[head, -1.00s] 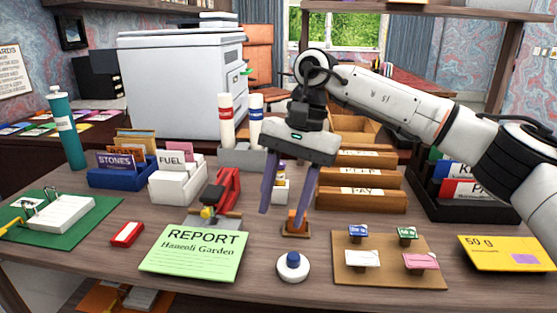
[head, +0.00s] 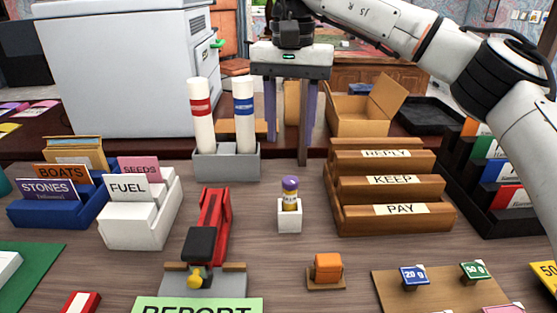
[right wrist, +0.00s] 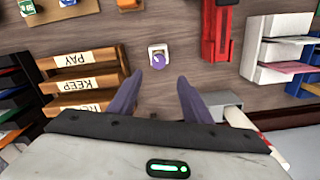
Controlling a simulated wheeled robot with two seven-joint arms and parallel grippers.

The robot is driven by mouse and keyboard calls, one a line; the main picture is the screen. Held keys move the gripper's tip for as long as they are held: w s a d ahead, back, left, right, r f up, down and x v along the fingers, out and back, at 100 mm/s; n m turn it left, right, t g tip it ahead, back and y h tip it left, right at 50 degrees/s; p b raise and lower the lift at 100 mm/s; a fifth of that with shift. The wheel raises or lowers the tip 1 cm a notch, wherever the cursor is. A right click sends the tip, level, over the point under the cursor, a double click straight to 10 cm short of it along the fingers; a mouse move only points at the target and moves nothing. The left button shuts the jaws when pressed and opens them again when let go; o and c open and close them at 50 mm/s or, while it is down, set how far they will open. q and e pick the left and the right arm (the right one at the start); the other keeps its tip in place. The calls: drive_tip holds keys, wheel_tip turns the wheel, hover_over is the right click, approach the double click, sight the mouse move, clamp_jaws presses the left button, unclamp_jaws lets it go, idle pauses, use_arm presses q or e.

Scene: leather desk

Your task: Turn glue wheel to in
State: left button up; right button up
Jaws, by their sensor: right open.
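The glue stick (head: 289,196) has a purple top and a yellowish label. It stands upright in a small white holder (head: 289,218) in the middle of the desk. In the right wrist view its round purple top (right wrist: 159,59) shows from above, just beyond the fingertips. My right gripper (head: 287,145) is open and empty, pointing down, above and behind the glue stick. Its two purple fingers (right wrist: 160,82) are apart and do not touch it. My left gripper is not in view.
A grey holder with rolled tubes (head: 227,163) stands behind left of the glue. Wooden letter trays (head: 385,220) stand close on the right. A red stapler-like tool (head: 212,225) is at left, an orange block (head: 328,267) in front. Bare desk surrounds the glue.

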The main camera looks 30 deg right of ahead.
drive_tip(key=b, duration=0.1)
hover_over(290, 180)
wheel_tip(290, 180, down, 5)
drive_tip(key=shift+s+d+r, duration=0.1)
wheel_tip(290, 180, down, 4)
drive_tip(key=shift+r, duration=0.15)
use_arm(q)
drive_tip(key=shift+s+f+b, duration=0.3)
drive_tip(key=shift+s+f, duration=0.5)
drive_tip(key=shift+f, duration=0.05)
use_arm(e)
drive_tip(key=shift+f, duration=0.5)
drive_tip(key=c, duration=1)
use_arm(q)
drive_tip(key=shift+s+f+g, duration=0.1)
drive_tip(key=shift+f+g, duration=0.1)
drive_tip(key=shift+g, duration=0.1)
use_arm(e)
drive_tip(key=shift+c, duration=0.4)
